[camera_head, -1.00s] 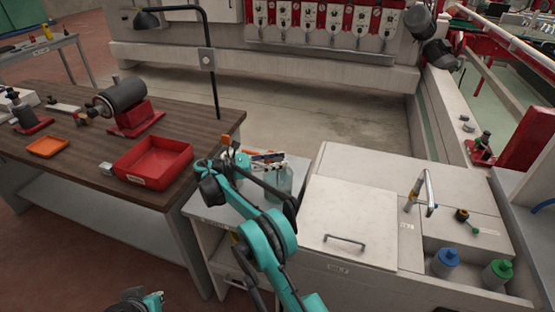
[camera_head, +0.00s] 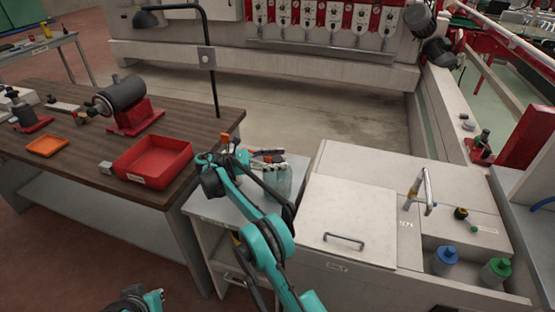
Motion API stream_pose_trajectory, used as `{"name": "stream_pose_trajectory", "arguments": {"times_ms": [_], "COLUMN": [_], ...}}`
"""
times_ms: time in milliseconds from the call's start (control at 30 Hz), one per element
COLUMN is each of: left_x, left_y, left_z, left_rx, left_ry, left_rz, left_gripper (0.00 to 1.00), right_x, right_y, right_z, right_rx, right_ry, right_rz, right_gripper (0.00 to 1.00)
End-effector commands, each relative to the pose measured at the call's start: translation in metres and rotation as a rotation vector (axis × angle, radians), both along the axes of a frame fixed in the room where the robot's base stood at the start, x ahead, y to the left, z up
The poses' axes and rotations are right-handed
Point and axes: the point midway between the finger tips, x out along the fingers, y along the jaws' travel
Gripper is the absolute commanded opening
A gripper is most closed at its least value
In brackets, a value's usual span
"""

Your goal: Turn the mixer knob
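A small black-and-yellow knob-like part (camera_head: 461,213) with a green tip sits on the white cabinet top at right, beside a metal tap (camera_head: 427,190). It looks like the mixer knob, though it is too small to be sure. My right arm reaches up from the bottom middle, and its gripper end (camera_head: 209,176) is over the small grey side cabinet, well left of the knob and apart from it. Its fingers cannot be made out. My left gripper (camera_head: 140,301) shows only partly at the bottom edge, far from the knob.
A blue-capped bottle (camera_head: 446,257) and a green-capped bottle (camera_head: 496,270) stand in a recess in front of the knob. A hinged lid with a handle (camera_head: 343,241) lies left of the tap. Tools in a clear holder (camera_head: 278,182) stand behind my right arm. A red tray (camera_head: 153,163) is on the bench.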

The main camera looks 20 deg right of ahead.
Motion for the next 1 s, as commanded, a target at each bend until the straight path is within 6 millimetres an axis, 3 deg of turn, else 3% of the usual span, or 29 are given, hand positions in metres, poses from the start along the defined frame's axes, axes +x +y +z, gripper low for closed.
{"name": "stream_pose_trajectory", "arguments": {"times_ms": [267,700,1000], "left_x": [0.0,0.0,0.0], "left_y": [0.0,0.0,0.0], "left_z": [0.0,0.0,0.0], "left_rx": [0.0,0.0,0.0], "left_ry": [0.0,0.0,0.0], "left_rz": [0.0,0.0,0.0], "left_gripper": [0.0,0.0,0.0], "right_x": [0.0,0.0,0.0], "right_y": [0.001,0.0,0.0], "right_z": [0.006,0.084,0.1], "right_rx": [0.0,0.0,0.0], "right_ry": [0.0,0.0,0.0], "right_rz": [0.001,0.0,0.0], "right_gripper": [0.56,0.56,0.56]}}
